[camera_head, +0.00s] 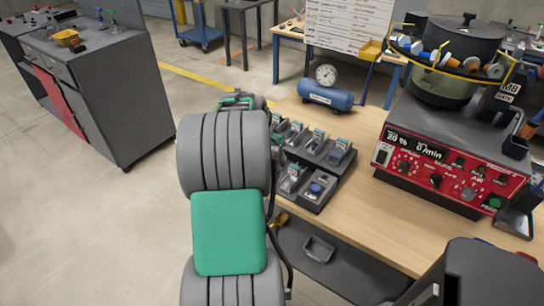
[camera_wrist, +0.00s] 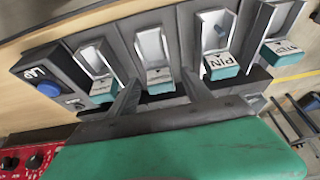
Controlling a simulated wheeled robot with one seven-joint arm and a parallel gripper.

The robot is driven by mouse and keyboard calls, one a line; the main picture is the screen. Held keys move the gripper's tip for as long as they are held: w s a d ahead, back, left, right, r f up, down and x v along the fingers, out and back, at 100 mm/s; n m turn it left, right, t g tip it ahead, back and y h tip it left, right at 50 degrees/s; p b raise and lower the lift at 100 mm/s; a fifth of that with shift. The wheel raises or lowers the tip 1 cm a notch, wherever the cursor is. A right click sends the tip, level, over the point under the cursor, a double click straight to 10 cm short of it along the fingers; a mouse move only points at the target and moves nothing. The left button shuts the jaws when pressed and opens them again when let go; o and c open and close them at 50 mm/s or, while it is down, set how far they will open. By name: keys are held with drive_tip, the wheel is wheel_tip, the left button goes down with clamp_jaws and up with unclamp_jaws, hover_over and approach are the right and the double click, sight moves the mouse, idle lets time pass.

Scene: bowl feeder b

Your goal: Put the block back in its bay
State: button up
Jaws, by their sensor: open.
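A dark rack (camera_wrist: 140,35) with a row of bays fills the upper wrist view. Four-sided blocks with pale tops and teal sides show at the bays: one at the left (camera_wrist: 103,88), one in the middle (camera_wrist: 160,80), one lettered PIN (camera_wrist: 221,65) and one at the right (camera_wrist: 283,50). I cannot tell which one the task means. My gripper (camera_wrist: 160,88) is open, its dark fingers on either side of the middle block; contact is unclear. In the head view the rack (camera_head: 318,205) stands on the table, and my arm hides most of my gripper.
A red control panel (camera_head: 437,178) with a bowl feeder (camera_head: 445,85) stands right of the rack. A blue air tank (camera_head: 325,96) with a gauge is behind it. A small grey tray (camera_head: 318,249) lies below the table's front edge. The wooden table (camera_head: 365,205) is bare between rack and panel.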

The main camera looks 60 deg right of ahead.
drive_tip(key=v, duration=1.2)
